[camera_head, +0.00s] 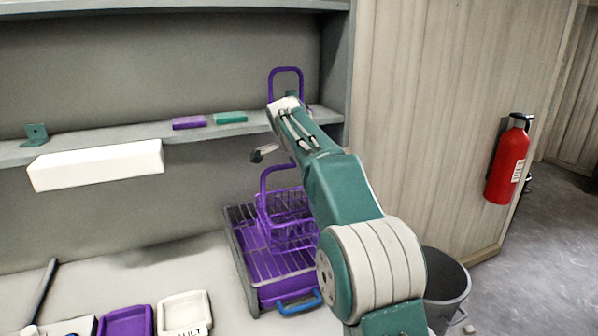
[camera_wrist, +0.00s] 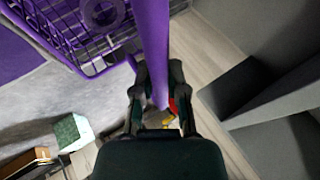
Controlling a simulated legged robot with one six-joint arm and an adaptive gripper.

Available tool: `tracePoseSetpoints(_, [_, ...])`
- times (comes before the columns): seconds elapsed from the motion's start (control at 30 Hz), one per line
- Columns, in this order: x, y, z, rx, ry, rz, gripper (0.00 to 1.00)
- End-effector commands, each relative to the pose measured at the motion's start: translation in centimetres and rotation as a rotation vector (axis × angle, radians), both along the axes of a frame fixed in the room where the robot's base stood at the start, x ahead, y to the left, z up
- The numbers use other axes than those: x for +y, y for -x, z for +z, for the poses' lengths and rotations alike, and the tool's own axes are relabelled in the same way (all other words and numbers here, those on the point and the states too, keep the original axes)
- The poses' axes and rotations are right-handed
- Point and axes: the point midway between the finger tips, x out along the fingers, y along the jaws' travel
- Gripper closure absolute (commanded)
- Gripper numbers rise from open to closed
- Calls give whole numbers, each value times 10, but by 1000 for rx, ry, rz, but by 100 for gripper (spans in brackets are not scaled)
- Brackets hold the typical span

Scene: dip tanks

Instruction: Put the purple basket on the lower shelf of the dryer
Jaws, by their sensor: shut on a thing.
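The purple wire basket (camera_wrist: 85,25) fills the upper left of the wrist view. My gripper (camera_wrist: 158,103) is shut on its upright purple handle bar (camera_wrist: 153,45). In the head view a purple basket (camera_head: 283,208) with a raised arch handle is at a purple slatted rack (camera_head: 270,272). Whether it rests there or hangs just above, I cannot tell. Another purple arch handle (camera_head: 285,71) rises above the shelf (camera_head: 90,139), behind my arm. No label marks the dryer.
Purple (camera_head: 126,322) and white trays (camera_head: 184,311) lie on the counter.

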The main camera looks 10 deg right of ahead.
Motion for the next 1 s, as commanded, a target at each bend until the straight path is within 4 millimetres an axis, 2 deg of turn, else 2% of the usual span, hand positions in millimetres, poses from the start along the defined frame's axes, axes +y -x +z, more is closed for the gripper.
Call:
tracePoseSetpoints(0.2, [0,1,-12,-7,0,2,100])
tracePoseSetpoints(0.5, [0,1,-14,-7,0,1,100])
tracePoseSetpoints(0.53, [1,1,-16,-2,0,1,69])
tracePoseSetpoints(0.57, [1,1,-16,-2,0,1,55])
tracePoseSetpoints(0.6, [1,1,-16,-2,0,1,48])
tracePoseSetpoints(1.0, [1,1,-19,0,1,1,48])
